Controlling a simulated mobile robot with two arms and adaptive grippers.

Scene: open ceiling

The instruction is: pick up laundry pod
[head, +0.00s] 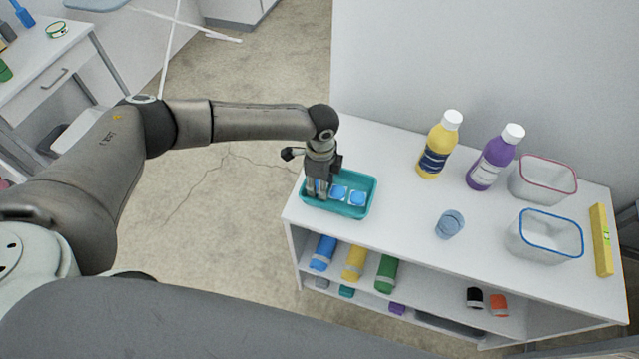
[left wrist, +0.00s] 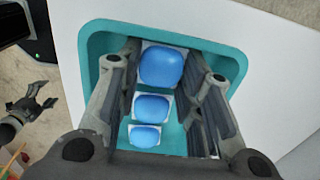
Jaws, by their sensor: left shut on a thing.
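My left gripper (head: 318,192) points down into the left end of a teal tray (head: 363,213) on the white shelf top. It is shut on a blue laundry pod with a white base, the largest pod (left wrist: 160,67) in the left wrist view, between its fingertips. In the head view the fingers mostly hide this pod. Two more blue pods (head: 338,192) (head: 357,198) lie in the tray beside it. They also show in the left wrist view (left wrist: 152,107) (left wrist: 145,135). My right gripper (left wrist: 35,103) shows at the left of the wrist view, off the shelf, fingers apart and empty.
Right of the tray stand a blue cup (head: 450,224), a yellow bottle (head: 439,145), a purple bottle (head: 495,158) and two clear containers (head: 543,180) (head: 545,237). A yellow level (head: 601,240) lies at the right end. Rolled cloths (head: 355,262) fill the shelf below.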

